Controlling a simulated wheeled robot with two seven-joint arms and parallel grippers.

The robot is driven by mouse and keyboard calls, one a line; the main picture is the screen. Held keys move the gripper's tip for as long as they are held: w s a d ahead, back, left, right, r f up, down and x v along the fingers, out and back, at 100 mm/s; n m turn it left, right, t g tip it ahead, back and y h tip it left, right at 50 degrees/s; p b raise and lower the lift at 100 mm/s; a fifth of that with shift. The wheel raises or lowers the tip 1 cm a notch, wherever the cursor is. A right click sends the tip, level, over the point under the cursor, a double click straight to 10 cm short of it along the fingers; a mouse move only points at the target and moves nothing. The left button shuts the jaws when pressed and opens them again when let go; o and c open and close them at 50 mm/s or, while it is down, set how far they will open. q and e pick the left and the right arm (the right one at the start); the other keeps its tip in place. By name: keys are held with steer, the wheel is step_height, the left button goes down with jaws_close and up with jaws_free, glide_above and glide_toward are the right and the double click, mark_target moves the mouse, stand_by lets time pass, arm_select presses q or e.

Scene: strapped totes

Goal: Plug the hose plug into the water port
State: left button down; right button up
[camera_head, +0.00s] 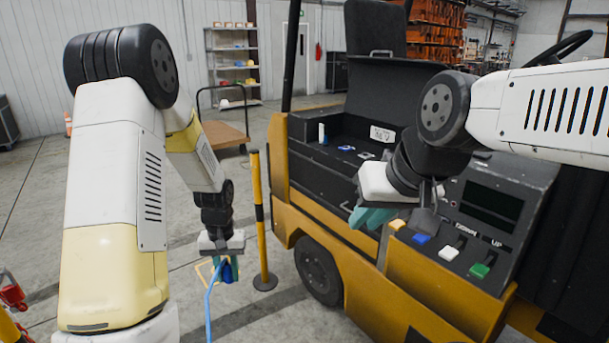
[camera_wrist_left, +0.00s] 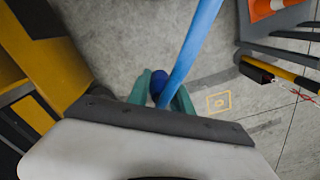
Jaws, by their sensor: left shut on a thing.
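My left gripper (camera_head: 226,272) hangs in front of the yellow vehicle's left side, fingers pointing down. Its teal fingers are shut on the blue hose plug (camera_wrist_left: 158,82). The light blue hose (camera_head: 208,305) runs down from it in the head view and crosses the left wrist view (camera_wrist_left: 195,45). My right gripper (camera_head: 370,216) is over the vehicle's front edge, beside the button panel; its teal fingers are partly hidden, and I cannot tell whether they are open. Small blue and white fittings (camera_head: 346,148) sit in the vehicle's open dark compartment; I cannot tell which is the water port.
The yellow vehicle (camera_head: 345,263) fills the middle and right, with a panel of coloured buttons (camera_head: 449,253). A yellow and black post (camera_head: 260,215) stands just right of my left gripper. A flat cart (camera_head: 222,133) stands behind. Grey floor is open at the left.

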arm_select(q)
steer(key=s+f, duration=0.4)
steer(key=f, duration=0.9)
steer(key=shift+f, duration=0.3)
steer(key=shift+w, duration=0.1)
